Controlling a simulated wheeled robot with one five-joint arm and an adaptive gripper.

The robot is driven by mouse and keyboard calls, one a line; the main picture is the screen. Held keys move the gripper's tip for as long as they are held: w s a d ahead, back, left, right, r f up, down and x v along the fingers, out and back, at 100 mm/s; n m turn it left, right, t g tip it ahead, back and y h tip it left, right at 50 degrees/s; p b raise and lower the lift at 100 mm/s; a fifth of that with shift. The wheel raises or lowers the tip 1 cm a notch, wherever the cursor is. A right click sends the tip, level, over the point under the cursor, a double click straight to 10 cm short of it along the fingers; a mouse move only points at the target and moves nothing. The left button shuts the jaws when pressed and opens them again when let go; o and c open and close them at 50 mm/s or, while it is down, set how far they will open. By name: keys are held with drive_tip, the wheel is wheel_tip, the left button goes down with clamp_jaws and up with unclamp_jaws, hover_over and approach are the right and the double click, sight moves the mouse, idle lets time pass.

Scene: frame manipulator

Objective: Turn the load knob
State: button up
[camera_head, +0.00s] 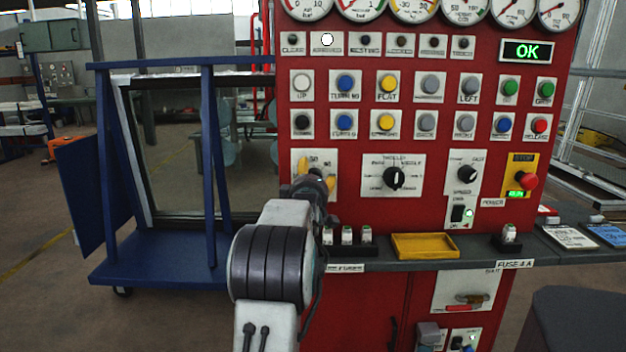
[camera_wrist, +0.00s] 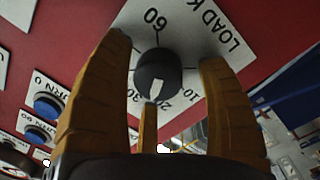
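The load knob (camera_wrist: 158,74) is a round dark knob with a white pointer mark, on a white plate (camera_wrist: 200,28) lettered LOAD K and numbered around the knob. In the wrist view the pointer aims at the picture's bottom, between the 30 and the 10. My gripper (camera_wrist: 165,49) has yellow-orange fingers, spread on both sides of the knob with visible gaps. A third, narrower finger lies below the knob. In the head view my gripper (camera_head: 315,184) is in front of the load plate (camera_head: 299,157), and my arm and fingers hide most of the knob.
The red panel carries a black selector knob (camera_head: 394,178) to the right, another knob (camera_head: 467,173), a red stop button (camera_head: 527,181) and rows of push buttons above. A grey ledge below holds a yellow tray (camera_head: 425,245). A blue frame cart (camera_head: 160,266) stands at left.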

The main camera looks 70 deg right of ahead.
drive_tip(key=c, duration=1.2)
drive_tip(key=shift+o, duration=0.2)
drive_tip(key=n+b, duration=0.1)
drive_tip(key=b, duration=0.1)
drive_tip(key=n+b, duration=0.1)
drive_tip(key=b, duration=0.1)
drive_tip(key=shift+f, duration=0.25)
drive_tip(key=shift+w+n+b, duration=0.1)
drive_tip(key=shift+n+b, duration=0.4)
drive_tip(key=shift+b, duration=0.6)
drive_tip(key=shift+r+n+b, duration=0.25)
drive_tip(key=shift+n+b, duration=0.2)
drive_tip(key=shift+n, duration=0.05)
drive_tip(key=o, duration=1)
drive_tip(key=shift+w, duration=0.15)
drive_tip(key=shift+o, duration=1)
